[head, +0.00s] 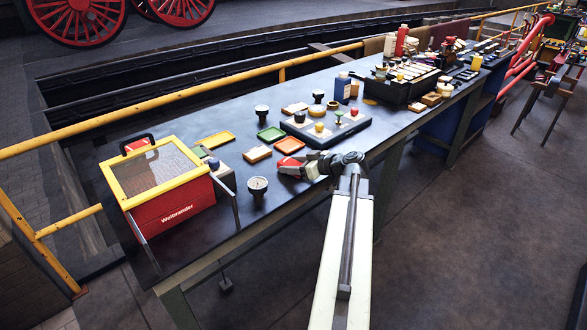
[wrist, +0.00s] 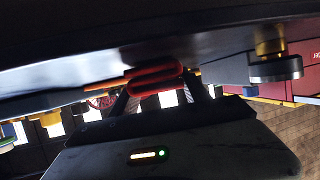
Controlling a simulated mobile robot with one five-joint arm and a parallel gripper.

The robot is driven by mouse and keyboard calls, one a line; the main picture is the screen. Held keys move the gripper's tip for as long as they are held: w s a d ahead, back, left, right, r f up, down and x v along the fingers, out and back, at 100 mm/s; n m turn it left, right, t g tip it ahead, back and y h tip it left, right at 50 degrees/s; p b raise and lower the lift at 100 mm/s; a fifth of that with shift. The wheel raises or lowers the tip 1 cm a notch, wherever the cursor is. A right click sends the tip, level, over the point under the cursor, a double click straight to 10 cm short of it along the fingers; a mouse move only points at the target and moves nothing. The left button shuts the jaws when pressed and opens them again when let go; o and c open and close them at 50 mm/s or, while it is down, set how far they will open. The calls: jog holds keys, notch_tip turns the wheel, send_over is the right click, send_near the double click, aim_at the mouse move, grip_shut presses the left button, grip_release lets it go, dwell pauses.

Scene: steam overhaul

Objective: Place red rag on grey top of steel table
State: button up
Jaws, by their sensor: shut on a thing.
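My gripper (head: 302,166) is shut on the red rag (head: 289,162) over the front part of the steel table. The rag also shows in the wrist view (wrist: 153,80), as a small folded red piece between my fingers. The table's dark grey top (head: 205,240) spreads below and around it, and fills the upper part of the wrist view. The rag is low, close to the top; I cannot tell whether it touches it. My fingers hide part of the rag.
A red toolbox with a yellow-framed lid (head: 172,205) stands at the left. A round gauge (head: 258,187) stands left of my gripper. Bare top lies in front of the gauge and toolbox.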

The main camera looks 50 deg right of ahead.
jog(key=shift+f, duration=0.15)
jog(key=o, duration=1.4)
jog(key=p+v, duration=0.1)
jog(key=v, duration=0.1)
jog(key=p+v, duration=0.1)
jog(key=v, duration=0.1)
jog(key=p+v, duration=0.1)
jog(key=v, duration=0.2)
jog(key=shift+w+a+r, duration=0.1)
jog(key=shift+w+r, duration=0.1)
jog(key=shift+r, duration=0.05)
jog(key=shift+s+r, duration=0.1)
jog(key=shift+s, duration=0.4)
